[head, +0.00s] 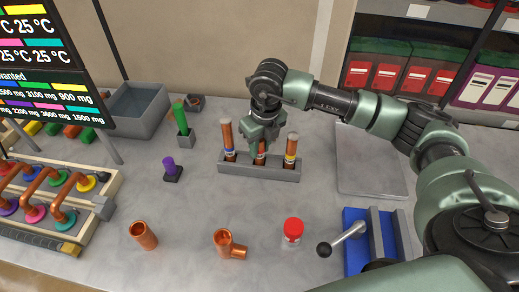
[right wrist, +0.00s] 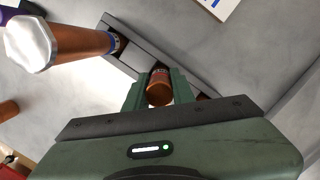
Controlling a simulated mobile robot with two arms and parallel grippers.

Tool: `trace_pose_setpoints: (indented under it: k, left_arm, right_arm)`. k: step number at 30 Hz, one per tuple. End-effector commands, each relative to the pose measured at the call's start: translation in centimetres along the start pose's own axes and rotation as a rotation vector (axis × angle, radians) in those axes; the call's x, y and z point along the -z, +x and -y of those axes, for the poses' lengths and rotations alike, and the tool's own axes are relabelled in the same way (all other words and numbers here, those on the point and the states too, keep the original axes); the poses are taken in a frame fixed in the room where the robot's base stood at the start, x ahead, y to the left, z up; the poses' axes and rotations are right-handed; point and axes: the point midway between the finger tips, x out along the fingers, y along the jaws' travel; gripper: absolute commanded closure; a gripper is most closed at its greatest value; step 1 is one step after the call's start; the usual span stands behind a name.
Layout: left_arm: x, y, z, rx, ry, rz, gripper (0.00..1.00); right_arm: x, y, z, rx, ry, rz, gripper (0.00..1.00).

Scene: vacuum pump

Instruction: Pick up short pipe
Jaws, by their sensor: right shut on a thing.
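A grey rack (head: 258,172) in the middle of the table holds three copper pipes. The short pipe (head: 261,154) in the middle slot has a red band. My right gripper (head: 262,142) comes down over it from above and is shut on its upper part. In the right wrist view, the end of the short pipe (right wrist: 159,88) shows between the two green fingers (right wrist: 158,92). The pipe appears to be still in its slot. A taller pipe with a blue band (head: 227,137) stands to the left, and one with a yellow band (head: 291,152) to the right. My left gripper is not in view.
A blue press with a lever (head: 358,245) is at front right. A purple piece (head: 169,168) and a green piece (head: 180,117) stand left of the rack.

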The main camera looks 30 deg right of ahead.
Motion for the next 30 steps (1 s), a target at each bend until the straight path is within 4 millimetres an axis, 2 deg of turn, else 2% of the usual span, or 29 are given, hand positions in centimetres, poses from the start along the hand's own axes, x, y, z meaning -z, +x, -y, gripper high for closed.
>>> trace_pose_setpoints:
  k: [5,8,21,25,30]
  left_arm:
    - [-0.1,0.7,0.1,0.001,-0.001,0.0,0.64]
    - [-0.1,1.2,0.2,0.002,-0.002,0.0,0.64]
    - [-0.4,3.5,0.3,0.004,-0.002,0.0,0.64]
    - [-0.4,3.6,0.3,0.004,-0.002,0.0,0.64]
    - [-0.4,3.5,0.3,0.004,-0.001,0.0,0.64]
  right_arm:
    - [-0.4,-2.0,0.0,0.0,0.0,0.007,1.0]
    - [-0.8,-3.8,0.0,0.0,0.0,0.008,1.0]
    - [-2.4,-15.0,0.0,-0.001,0.0,0.008,1.0]
    - [-2.7,-17.5,0.0,0.001,0.0,0.006,1.0]
    - [-2.9,-19.0,0.0,0.0,0.0,0.003,1.0]
